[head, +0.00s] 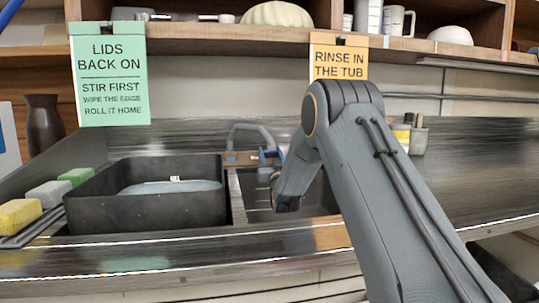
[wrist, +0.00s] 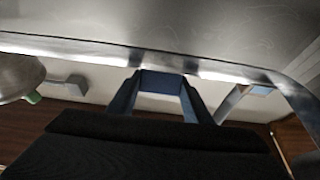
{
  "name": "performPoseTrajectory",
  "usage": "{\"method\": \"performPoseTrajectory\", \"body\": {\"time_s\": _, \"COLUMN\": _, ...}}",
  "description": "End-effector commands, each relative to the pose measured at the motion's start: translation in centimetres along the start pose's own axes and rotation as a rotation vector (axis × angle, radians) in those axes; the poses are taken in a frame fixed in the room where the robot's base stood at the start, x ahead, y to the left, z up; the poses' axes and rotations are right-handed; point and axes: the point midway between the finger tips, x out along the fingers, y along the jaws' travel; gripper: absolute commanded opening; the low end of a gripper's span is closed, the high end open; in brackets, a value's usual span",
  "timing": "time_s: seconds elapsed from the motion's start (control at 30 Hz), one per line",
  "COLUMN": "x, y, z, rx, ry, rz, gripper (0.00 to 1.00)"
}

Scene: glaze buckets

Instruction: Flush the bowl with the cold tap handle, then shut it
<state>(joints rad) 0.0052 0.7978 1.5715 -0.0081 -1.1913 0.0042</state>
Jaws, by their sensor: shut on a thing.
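The tap has a grey arched spout (head: 250,130) behind the sink. A blue tap handle (head: 268,153) is at its right, partly hidden by my arm. My gripper (wrist: 160,92) is shut on the blue handle (wrist: 160,80), which shows between its fingers in the wrist view. In the head view my wrist covers most of the gripper. A rounded grey-beige object (wrist: 18,76), possibly the bowl, is cut off at the left of the wrist view. I cannot make out the bowl in the head view, nor tell whether water runs.
A black tub (head: 88,210) holding a grey-blue surface stands left of the sink. Sponge-like blocks (head: 20,215) lie left of it. An orange sign (head: 338,60) and a green sign (head: 110,75) hang from the shelf.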

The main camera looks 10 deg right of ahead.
Motion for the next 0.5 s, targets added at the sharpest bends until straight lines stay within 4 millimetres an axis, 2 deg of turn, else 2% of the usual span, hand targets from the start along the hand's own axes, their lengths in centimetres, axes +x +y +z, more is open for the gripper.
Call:
{"method": "performPoseTrajectory", "body": {"time_s": 0.27, "x": -0.05, "y": 0.19, "z": 0.1, "rx": -0.021, "ry": 0.0, "rz": -0.084, "gripper": 0.23}}
{"method": "performPoseTrajectory", "body": {"time_s": 0.5, "x": -0.04, "y": 0.39, "z": 0.14, "rx": -0.065, "ry": -0.001, "rz": -0.249, "gripper": 0.23}}
